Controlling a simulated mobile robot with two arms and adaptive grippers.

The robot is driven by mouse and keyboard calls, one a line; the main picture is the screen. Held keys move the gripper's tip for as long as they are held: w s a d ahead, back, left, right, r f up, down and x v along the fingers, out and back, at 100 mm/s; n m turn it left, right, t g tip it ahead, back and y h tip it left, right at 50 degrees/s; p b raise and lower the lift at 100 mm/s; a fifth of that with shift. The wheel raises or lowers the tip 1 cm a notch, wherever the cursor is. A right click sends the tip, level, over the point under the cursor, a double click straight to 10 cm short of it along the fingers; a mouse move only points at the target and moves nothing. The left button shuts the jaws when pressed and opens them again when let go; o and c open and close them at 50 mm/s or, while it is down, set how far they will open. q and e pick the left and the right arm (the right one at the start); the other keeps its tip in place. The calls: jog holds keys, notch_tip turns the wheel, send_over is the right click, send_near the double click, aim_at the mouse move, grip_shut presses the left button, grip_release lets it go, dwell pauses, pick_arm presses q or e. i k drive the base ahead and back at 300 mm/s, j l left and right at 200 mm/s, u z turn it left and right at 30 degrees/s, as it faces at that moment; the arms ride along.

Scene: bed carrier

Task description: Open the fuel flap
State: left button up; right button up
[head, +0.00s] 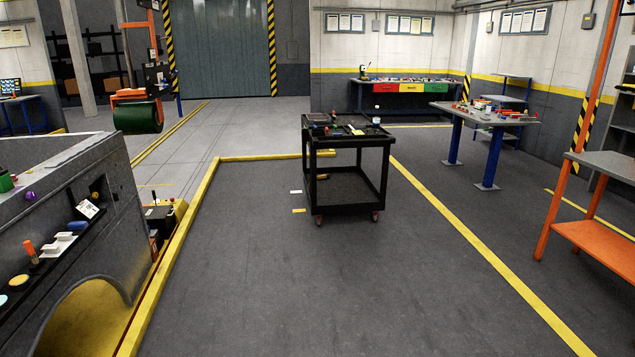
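No part that I can identify as a fuel flap shows in the head view. The grey body of a large machine (112,215) stands at the left edge, with a yellow-lined arch low in its side. A dark sloping panel on it carries an orange-handled lever (31,250), white switches (57,243), a blue knob (77,226) and round buttons (18,281). The machine is cut off by the left and lower picture edges. Neither of my grippers is in view.
A black wheeled cart (348,185) with small items on top stands in the middle. A grey table (484,118) and an orange-framed bench (607,165) stand at the right. A red-and-green-fronted bench (405,87) is at the back.

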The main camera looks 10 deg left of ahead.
aim_at(114, 196)
jog(key=i+u, duration=0.95)
jog(key=i+l+u, duration=0.9)
jog(key=k+j, duration=0.05)
jog(key=j, duration=0.05)
